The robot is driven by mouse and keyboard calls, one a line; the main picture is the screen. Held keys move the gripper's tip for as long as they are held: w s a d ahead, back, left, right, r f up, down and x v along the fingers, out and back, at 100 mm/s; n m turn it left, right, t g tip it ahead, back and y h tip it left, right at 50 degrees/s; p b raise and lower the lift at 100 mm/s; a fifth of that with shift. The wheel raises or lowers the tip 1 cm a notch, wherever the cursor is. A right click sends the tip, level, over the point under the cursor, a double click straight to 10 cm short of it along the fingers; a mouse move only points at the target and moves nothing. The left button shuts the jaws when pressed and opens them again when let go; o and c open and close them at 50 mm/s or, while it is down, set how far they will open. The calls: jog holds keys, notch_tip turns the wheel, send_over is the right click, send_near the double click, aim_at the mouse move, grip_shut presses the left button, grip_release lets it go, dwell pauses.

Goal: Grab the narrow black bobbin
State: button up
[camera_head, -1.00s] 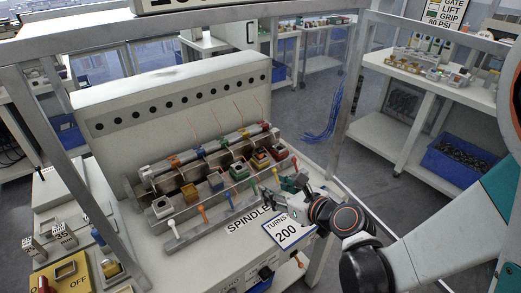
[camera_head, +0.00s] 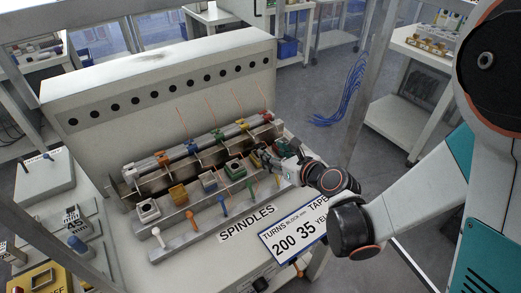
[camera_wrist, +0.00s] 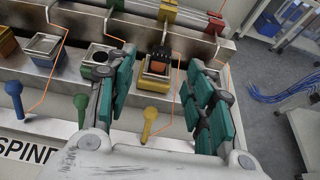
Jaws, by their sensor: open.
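My gripper (camera_wrist: 160,60) is open, with one teal-padded finger on each side of that holder. The fingers appear apart from the black piece. In the head view my gripper (camera_head: 270,158) reaches over the right end of the spindle row and hides what lies under it.
Coloured pegs, such as the yellow one (camera_wrist: 149,120), stand in front. The metal rail (camera_wrist: 95,25) runs behind.

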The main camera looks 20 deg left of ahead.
aim_at(260, 146)
jog(key=shift+b+x, duration=1.4)
jog(key=shift+x, duration=2.6)
jog(key=shift+w+d+r, duration=0.1)
jog(key=shift+c, duration=0.5)
jog(key=c, duration=0.9)
